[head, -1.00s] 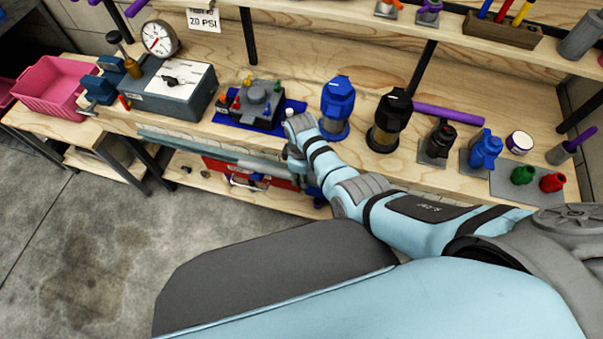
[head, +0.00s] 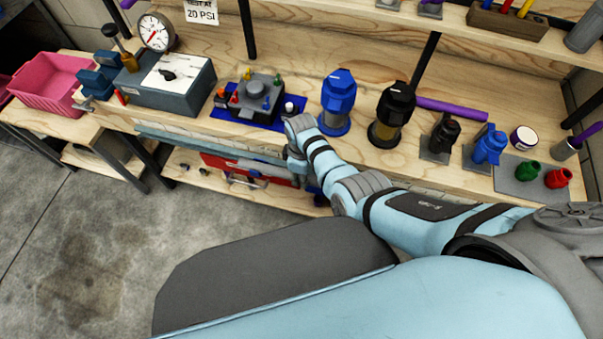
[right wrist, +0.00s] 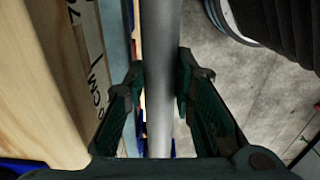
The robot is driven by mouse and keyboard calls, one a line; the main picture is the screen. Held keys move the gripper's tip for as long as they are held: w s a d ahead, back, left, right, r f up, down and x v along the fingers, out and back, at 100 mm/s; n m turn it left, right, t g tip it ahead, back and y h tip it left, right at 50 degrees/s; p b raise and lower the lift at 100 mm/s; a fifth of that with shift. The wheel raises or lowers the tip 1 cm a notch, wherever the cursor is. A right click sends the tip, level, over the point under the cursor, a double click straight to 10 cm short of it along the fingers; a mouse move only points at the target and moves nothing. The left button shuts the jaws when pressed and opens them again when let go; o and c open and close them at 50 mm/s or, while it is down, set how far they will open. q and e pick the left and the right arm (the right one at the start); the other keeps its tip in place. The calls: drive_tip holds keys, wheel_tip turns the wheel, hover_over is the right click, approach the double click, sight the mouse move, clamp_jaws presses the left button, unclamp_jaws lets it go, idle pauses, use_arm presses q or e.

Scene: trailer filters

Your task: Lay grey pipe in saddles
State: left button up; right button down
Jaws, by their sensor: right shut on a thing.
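The grey pipe (right wrist: 160,60) runs lengthwise through the middle of the right wrist view. My right gripper (right wrist: 161,80) is shut on it, with a dark finger on each side. In the head view my right gripper (head: 294,167) is at the front of the bench, partly hidden by its own wrist. A long grey-blue length (head: 210,144) runs left from it along the bench front; I cannot separate pipe from bench edging there. I cannot make out the saddles. My left gripper is not in view.
The wooden bench (head: 410,172) carries a gauge (head: 156,32), a grey box (head: 190,88), a blue filter (head: 338,90) and a black filter (head: 393,105). A pink crate (head: 48,84) stands at left. A red box (head: 225,163) is below the bench top. Floor at left is clear.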

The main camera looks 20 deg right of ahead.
drive_tip(key=c, duration=1.3)
unclamp_jaws()
drive_tip(key=shift+f, duration=0.1)
wheel_tip(320, 180, up, 12)
